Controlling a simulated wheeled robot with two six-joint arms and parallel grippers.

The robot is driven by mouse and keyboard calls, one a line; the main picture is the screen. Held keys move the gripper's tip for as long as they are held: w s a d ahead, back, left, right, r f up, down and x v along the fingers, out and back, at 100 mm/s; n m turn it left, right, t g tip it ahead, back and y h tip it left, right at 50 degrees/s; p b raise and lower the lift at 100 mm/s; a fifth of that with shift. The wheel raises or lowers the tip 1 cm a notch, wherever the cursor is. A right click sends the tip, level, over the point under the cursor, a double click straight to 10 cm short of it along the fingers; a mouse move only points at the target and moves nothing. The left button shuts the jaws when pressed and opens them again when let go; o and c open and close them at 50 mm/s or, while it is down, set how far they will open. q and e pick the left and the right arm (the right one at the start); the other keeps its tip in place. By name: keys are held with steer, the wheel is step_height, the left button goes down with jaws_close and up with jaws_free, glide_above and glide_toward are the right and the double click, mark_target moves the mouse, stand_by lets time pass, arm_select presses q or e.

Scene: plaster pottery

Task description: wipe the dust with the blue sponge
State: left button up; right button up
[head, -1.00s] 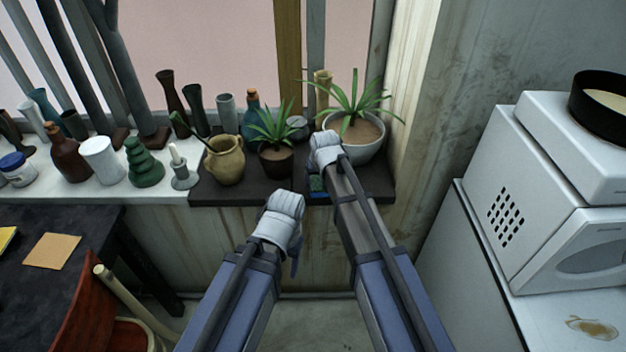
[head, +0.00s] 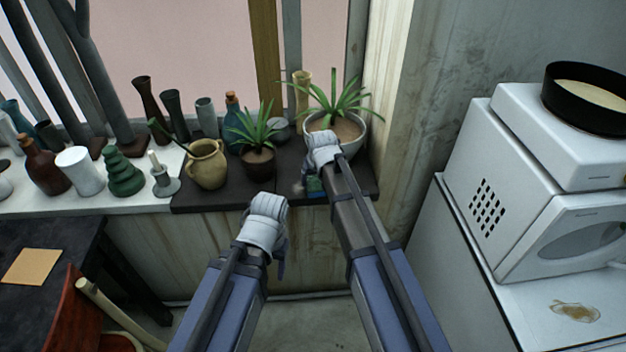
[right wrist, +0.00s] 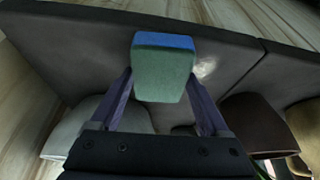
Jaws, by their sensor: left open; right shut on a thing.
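My right gripper (right wrist: 162,95) is shut on the blue sponge (right wrist: 163,78), which has a blue layer and a green layer. In the head view the sponge (head: 315,187) is low at the front of the dark sill section, partly hidden by my right gripper (head: 310,172). I cannot tell whether it touches the sill. A pale dust patch (right wrist: 205,67) lies on the dark sill beside the sponge; in the head view the dust (head: 298,189) shows just left of it. My left gripper (head: 280,262) is open and empty, in front of the sill.
A potted plant (head: 338,125) stands behind my right gripper, with a smaller potted plant (head: 257,160) and a tan jug (head: 207,166) to the left. White appliances (head: 540,190) stand at the right. The sill front (head: 235,196) is clear.

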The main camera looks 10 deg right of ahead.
mark_target(303, 190)
steer(key=shift+a, duration=0.1)
steer(key=shift+a+f, duration=0.1)
steer(key=shift+a, duration=1.75)
steer(key=shift+a, duration=0.15)
steer(key=shift+a, duration=1.75)
steer(key=shift+d+r, duration=0.1)
steer(key=shift+r, duration=0.1)
steer(key=shift+r+p, duration=0.6)
steer(key=shift+p, duration=0.05)
step_height(303, 190, up, 5)
steer(key=p, duration=0.4)
steer(key=shift+f, duration=0.2)
steer(key=shift+r+p, duration=0.1)
steer(key=shift+p, duration=0.3)
